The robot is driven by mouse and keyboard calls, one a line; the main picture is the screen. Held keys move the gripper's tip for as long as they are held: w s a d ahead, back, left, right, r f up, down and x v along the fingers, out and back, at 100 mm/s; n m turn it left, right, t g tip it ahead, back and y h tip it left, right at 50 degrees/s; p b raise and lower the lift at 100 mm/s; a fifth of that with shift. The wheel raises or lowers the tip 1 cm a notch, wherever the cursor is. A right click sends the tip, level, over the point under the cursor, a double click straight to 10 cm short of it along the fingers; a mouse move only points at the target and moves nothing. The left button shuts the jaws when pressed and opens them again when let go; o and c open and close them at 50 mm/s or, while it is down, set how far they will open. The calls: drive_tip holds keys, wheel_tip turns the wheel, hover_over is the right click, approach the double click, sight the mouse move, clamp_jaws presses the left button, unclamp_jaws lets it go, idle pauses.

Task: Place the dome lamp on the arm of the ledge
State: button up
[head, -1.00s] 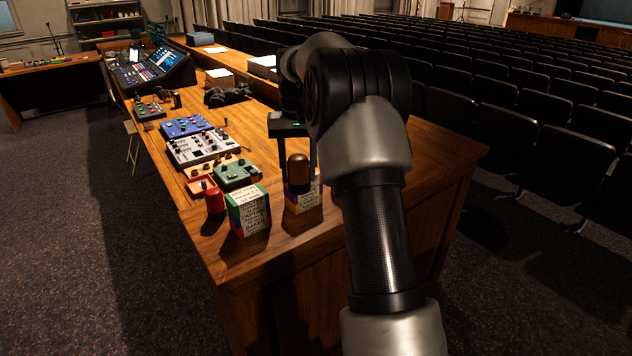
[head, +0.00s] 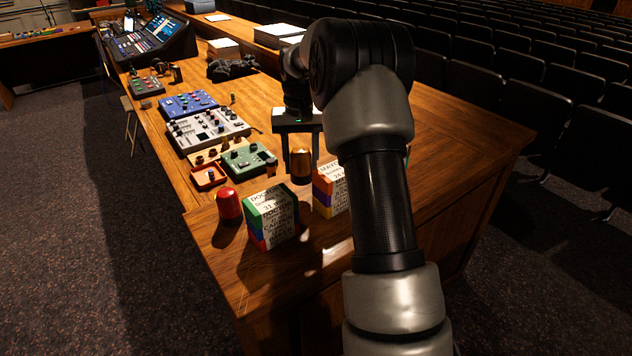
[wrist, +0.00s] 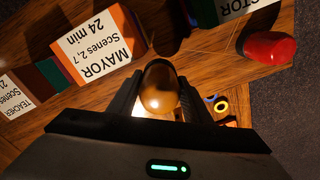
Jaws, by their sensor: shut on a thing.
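The dome lamp looks to be the gold-brown, round-topped piece (head: 301,167) in the head view, just behind the gap between two stacks of labelled blocks. In the wrist view the dome (wrist: 160,88) sits between my fingers, with a bright glow beside its lower end. My gripper (head: 301,152) points down and is shut on it; the fingers (wrist: 160,98) lie on either side. I cannot tell whether its base touches the wood. The wooden ledge (head: 450,130) runs along the right of the desk, and my arm covers part of it.
Block stacks stand close by, one at left (head: 271,217) and one at right (head: 330,190), partly behind my arm. A red domed piece (head: 229,205) stands left of them. Control boxes (head: 207,130) and a red tray (head: 208,177) lie farther back.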

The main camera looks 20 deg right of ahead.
sight(301, 180)
drive_tip(key=shift+f, duration=2.95)
drive_tip(key=shift+f, duration=0.15)
drive_tip(key=o, duration=1.2)
